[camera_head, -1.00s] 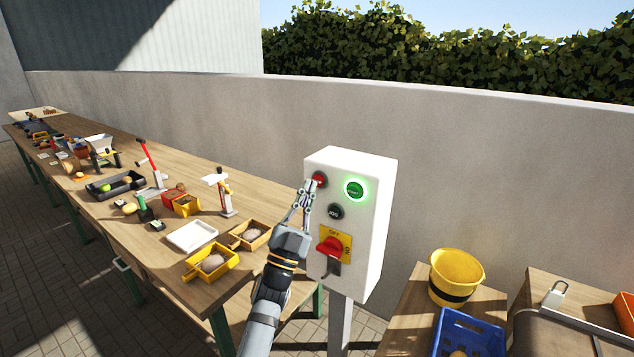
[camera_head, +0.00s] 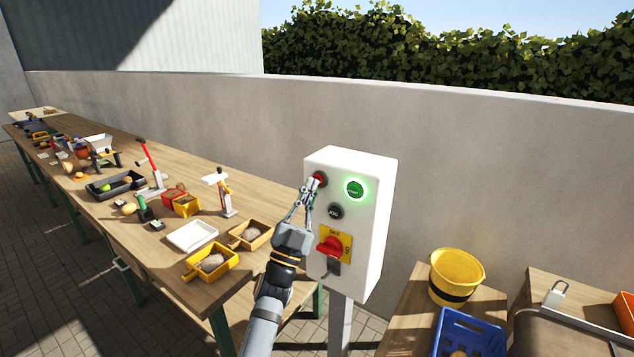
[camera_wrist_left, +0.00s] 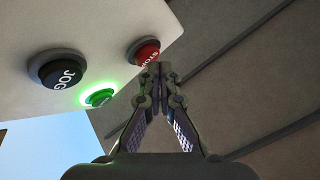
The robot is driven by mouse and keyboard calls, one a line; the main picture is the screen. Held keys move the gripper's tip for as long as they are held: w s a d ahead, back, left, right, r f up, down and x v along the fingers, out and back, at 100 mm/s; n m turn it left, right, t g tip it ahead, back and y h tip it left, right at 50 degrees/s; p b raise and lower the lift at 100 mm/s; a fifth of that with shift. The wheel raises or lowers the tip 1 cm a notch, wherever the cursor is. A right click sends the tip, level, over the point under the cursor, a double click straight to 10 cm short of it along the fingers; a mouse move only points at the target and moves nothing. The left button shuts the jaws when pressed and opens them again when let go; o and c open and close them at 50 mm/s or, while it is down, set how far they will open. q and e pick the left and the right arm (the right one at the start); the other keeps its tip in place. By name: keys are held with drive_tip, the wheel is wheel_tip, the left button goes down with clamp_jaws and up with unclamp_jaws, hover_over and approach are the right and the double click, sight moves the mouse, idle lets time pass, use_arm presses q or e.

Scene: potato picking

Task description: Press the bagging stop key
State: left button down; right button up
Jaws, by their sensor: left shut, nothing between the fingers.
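The white control box (camera_head: 368,225) stands on a post right of the long table. Its red stop key (camera_head: 320,179) is at the upper left of the face, partly covered by my fingers. In the left wrist view the red key (camera_wrist_left: 143,50) reads STOP. The green start key (camera_head: 355,190) is lit; it also shows in the wrist view (camera_wrist_left: 99,97). The black JOG key (camera_head: 335,211) sits below. My left gripper (camera_head: 310,184) is shut and empty, its tips at the stop key; I cannot tell whether they touch it. My right gripper is not in view.
A red rotary switch (camera_head: 331,246) on a yellow plate is low on the box, close to my left wrist. The long wooden table (camera_head: 150,240) with trays and tools lies left. A yellow bucket (camera_head: 456,275) and blue crate (camera_head: 470,333) are at right.

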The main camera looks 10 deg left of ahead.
use_arm(q)
drive_tip(key=shift+w+d, duration=0.15)
drive_tip(key=shift+w, duration=0.25)
idle(0.7)
idle(0.3)
drive_tip(key=shift+s+a, duration=0.3)
drive_tip(key=shift+s, duration=0.5)
drive_tip(key=s, duration=0.1)
drive_tip(key=s+a+p, duration=0.1)
drive_tip(key=s, duration=0.2)
drive_tip(key=shift+s+a, duration=0.3)
drive_tip(key=shift+a, duration=0.05)
